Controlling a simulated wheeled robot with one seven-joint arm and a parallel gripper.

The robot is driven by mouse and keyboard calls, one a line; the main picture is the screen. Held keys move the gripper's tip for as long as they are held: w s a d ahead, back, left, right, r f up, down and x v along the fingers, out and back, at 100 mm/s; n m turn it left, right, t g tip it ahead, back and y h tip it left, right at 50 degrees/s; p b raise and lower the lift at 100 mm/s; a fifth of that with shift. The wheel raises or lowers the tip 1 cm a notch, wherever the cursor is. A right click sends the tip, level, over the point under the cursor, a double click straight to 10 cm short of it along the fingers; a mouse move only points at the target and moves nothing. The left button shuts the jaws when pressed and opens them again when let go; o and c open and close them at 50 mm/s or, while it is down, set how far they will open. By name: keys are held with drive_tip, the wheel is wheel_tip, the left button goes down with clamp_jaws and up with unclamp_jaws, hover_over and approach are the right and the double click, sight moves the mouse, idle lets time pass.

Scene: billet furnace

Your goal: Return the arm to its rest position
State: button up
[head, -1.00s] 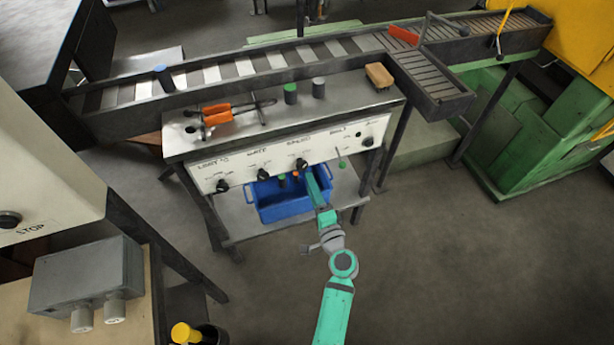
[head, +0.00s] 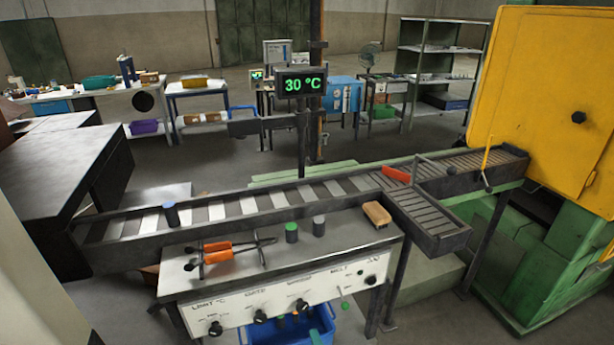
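My arm and gripper do not show clearly in the head view now, so the gripper's opening and hold cannot be seen. The control panel (head: 240,312) fronts the grey bench, with several black knobs, among them a middle knob (head: 302,305). The blue bin (head: 345,328) below the panel is cut off by the bottom edge and has small coloured pieces in it.
Orange-handled tongs (head: 218,257), a green-topped cylinder (head: 291,232), a grey cylinder (head: 319,226) and a tan block (head: 376,213) are on the bench top. The roller conveyor (head: 250,203) runs behind toward the yellow furnace (head: 550,90). A display (head: 302,83) reads 30 °C.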

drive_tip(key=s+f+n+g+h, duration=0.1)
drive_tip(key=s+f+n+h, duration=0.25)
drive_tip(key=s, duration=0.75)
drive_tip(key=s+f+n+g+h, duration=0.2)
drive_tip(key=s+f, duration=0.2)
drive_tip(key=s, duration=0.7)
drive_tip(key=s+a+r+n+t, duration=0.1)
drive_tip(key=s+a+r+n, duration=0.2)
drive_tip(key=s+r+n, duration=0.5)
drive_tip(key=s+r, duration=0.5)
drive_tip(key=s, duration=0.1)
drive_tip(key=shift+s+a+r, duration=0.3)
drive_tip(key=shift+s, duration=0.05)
